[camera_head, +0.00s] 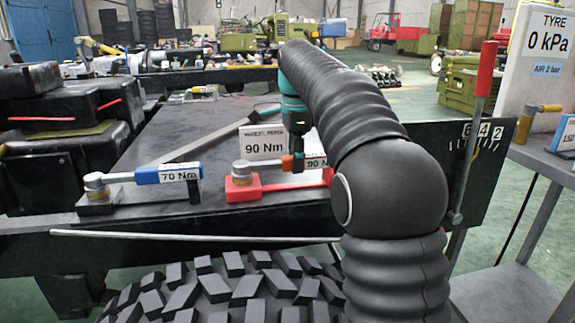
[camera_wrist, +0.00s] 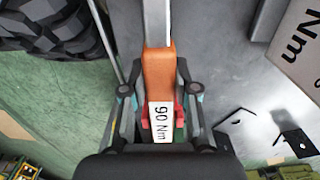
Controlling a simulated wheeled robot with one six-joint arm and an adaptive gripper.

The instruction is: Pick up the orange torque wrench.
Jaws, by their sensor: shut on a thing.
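The orange torque wrench (camera_head: 287,163), labelled 90 Nm, lies level over a red stand (camera_head: 240,192) on the dark bench top. Its metal head is at the left, on the stand. In the wrist view its orange handle (camera_wrist: 158,72) runs up the middle, with the silver shaft above. My gripper (camera_head: 296,150) reaches down on the handle from above. In the wrist view my gripper (camera_wrist: 160,92) has a finger on each side of the handle and is shut on it. My gripper and arm hide part of the handle and the stand's right side.
A blue 70 Nm wrench (camera_head: 160,175) rests on a black stand to the left. A 90 Nm sign (camera_head: 262,142) stands just behind the orange wrench. A long bar (camera_head: 205,140) lies behind. A chunky tyre (camera_head: 225,290) is in front of the bench. A red-handled lever (camera_head: 485,75) rises at the right.

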